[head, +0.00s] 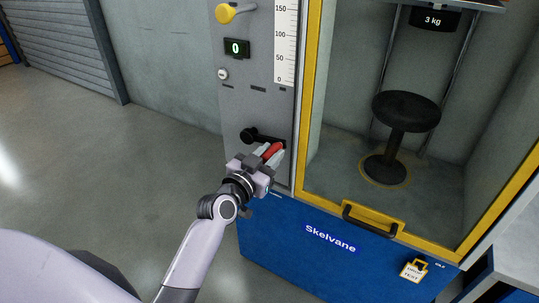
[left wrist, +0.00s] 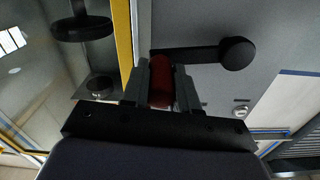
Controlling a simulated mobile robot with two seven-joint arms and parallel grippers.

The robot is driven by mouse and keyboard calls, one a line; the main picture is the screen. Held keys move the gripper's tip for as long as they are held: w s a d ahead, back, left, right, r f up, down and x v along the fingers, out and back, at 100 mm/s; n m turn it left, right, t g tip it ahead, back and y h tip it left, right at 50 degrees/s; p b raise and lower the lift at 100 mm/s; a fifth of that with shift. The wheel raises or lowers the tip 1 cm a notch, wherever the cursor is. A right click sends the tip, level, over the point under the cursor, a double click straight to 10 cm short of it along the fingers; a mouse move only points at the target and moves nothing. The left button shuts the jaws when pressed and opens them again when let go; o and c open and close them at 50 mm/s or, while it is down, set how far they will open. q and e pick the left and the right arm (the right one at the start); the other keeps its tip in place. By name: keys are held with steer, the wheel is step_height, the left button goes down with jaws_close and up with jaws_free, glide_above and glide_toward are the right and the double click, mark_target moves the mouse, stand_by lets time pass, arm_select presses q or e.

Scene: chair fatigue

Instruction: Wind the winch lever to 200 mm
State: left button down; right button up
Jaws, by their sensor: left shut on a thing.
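The winch lever (head: 250,134) is on the grey machine panel, with a round black hub, a black arm pointing right and a red handle (head: 272,151). My left gripper (head: 269,155) is shut on the red handle. In the left wrist view the red handle (left wrist: 161,82) sits between the two fingers, and the black lever arm leads to the round hub (left wrist: 238,52). A white scale (head: 287,45) above the lever carries marks 0, 50, 100 and 150. The 200 mark is not in view. My right gripper is not in view.
A green display (head: 236,48) reads 0, below a yellow knob (head: 234,12). Right of the panel, a yellow-framed door (head: 312,90) encloses a black stool (head: 405,112) under a 3 kg weight (head: 433,20). A blue base (head: 275,225) stands below. Open floor lies left.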

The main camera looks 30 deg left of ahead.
mark_target(262, 138)
arm_select(q)
steer(key=shift+r+n+p, duration=0.3)
steer(key=shift+r+p, duration=0.2)
steer(key=shift+p, duration=0.1)
steer(key=r+n+p, duration=0.1)
steer(key=p, duration=0.1)
steer(key=a+r+n+p, duration=0.1)
steer(key=r+n+p, duration=0.1)
steer(key=shift+w+a+r+n+p, duration=0.15)
steer(key=shift+a+n+p, duration=0.15)
steer(key=shift+n, duration=0.25)
steer(key=shift+s+a+r+n+p, duration=0.15)
steer(key=shift+n+p, duration=0.2)
steer(key=shift+n, duration=0.2)
steer(key=shift+w, duration=0.1)
steer(key=c, duration=0.9)
jaws_free()
steer(key=shift+o, duration=0.2)
